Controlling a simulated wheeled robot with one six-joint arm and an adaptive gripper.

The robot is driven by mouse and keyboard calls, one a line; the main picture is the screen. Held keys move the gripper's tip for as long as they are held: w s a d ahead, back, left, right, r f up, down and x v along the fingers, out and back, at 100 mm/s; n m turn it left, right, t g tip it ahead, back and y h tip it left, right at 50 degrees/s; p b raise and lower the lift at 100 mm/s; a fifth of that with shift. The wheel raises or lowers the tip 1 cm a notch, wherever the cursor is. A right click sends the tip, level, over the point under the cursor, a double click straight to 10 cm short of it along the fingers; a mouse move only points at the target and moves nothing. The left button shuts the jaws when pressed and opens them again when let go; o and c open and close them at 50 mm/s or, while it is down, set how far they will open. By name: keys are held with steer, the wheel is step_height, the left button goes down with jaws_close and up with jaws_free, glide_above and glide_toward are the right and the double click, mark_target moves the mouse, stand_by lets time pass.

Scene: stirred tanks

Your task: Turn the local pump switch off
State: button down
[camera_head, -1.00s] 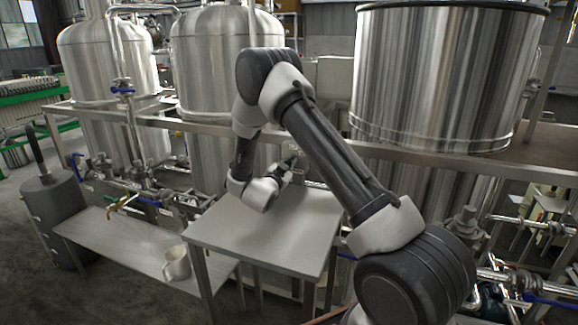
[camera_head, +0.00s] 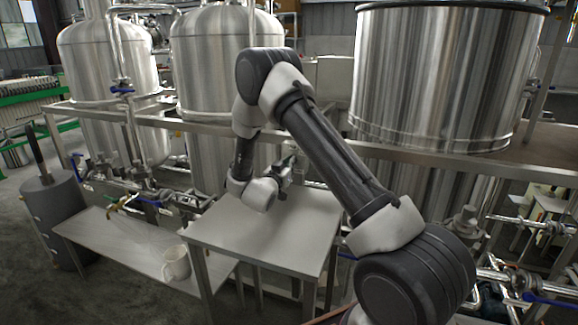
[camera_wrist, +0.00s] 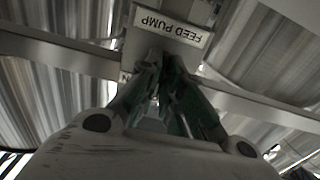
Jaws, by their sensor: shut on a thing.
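The pump switch box (camera_wrist: 133,48) is grey and sits at the top middle of the wrist view. Its white label (camera_wrist: 170,26) reads FEED PUMP and appears upside down. My gripper (camera_wrist: 166,68) reaches up to the box just below the label in that view. Its fingers are close together and shut on the switch knob, which they almost wholly hide; I cannot read the knob's position. In the head view my gripper (camera_head: 286,176) is above the back of a small metal table, and my arm hides the switch box.
The metal table (camera_head: 235,240) has a clear top. Large steel tanks (camera_head: 225,60) and a rail (camera_head: 400,160) stand behind. Pipes with blue-handled valves run low along the tanks.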

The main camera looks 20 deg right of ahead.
steer(key=c, duration=1.6)
jaws_free()
steer(key=v, duration=1.2)
